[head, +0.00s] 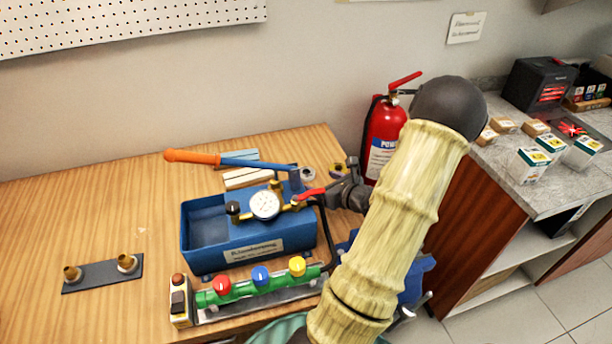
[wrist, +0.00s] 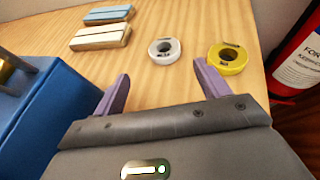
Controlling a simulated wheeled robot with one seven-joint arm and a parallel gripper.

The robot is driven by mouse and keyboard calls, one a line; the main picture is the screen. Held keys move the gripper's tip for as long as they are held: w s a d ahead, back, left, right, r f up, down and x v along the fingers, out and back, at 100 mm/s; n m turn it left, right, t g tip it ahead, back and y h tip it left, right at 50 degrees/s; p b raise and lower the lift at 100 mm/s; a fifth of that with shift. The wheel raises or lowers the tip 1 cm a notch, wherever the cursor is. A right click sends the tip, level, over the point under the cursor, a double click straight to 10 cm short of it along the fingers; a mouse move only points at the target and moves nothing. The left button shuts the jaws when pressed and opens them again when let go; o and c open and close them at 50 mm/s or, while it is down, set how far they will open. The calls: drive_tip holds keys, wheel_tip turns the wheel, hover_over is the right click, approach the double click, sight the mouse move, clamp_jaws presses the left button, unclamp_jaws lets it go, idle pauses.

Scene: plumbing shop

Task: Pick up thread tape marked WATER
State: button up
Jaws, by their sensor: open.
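Two rolls of thread tape lie flat on the wooden bench: a white one (wrist: 153,52) and a yellow one (wrist: 240,60) to its right. Both carry dark print too small to read, so I cannot tell which says WATER. The white roll lies ahead between the finger lines; the yellow one is beyond the right finger. The gripper touches neither.
A blue test pump (head: 250,240) with gauge and orange-handled lever stands left of my gripper. Light blue and cream bars (wrist: 102,37) lie left of the rolls. A red fire extinguisher (head: 384,135) stands right of the bench. A valve manifold (head: 250,285) sits in front.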

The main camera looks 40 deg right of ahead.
sight(308, 174)
drive_tip(key=shift+w+f, duration=0.25)
drive_tip(key=shift+w, duration=0.3)
drive_tip(key=shift+w+d+f, duration=0.15)
drive_tip(key=shift+w+d, duration=0.05)
drive_tip(key=shift+w, duration=0.25)
drive_tip(key=x, duration=0.1)
drive_tip(key=p+x, duration=0.1)
drive_tip(key=x, duration=0.3)
drive_tip(key=shift+w+d, duration=0.15)
drive_tip(key=shift+d, duration=0.2)
drive_tip(key=c, duration=1)
